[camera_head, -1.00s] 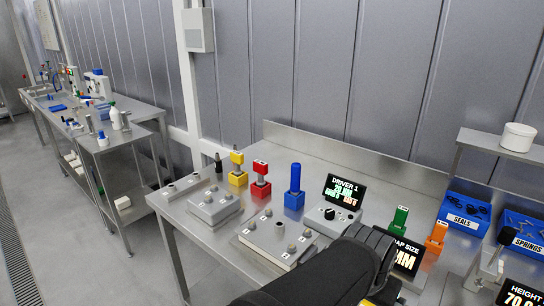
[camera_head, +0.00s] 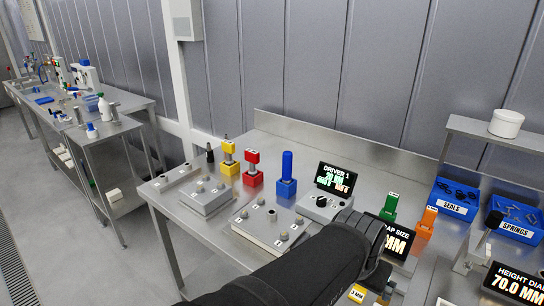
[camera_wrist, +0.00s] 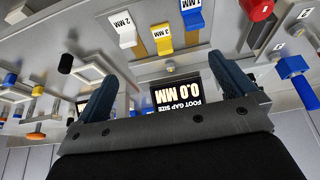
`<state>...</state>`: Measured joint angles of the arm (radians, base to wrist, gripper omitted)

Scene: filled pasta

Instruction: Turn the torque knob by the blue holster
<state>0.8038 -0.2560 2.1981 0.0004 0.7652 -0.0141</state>
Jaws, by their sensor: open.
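The blue holster (camera_head: 286,188) stands on the bench with a blue-handled driver upright in it. To its right is a grey box with a small dark torque knob (camera_head: 321,201), in front of the DRIVER 1 display (camera_head: 337,181). My arm reaches in from the bottom, and its dark end is just right of this box. In the head view my gripper's fingertips are hidden. In the wrist view my gripper (camera_wrist: 166,88) is open, with two dark blue fingers apart and nothing between them. The wrist view is upside down; I cannot make out the knob there.
Red (camera_head: 252,178) and yellow (camera_head: 230,167) holsters stand left of the blue one. Button plates (camera_head: 265,227) lie in front. The gap-size display (camera_head: 397,236), green and orange blocks, and blue SEALS (camera_head: 455,209) and SPRINGS bins are to the right. The metal backsplash bounds the bench behind.

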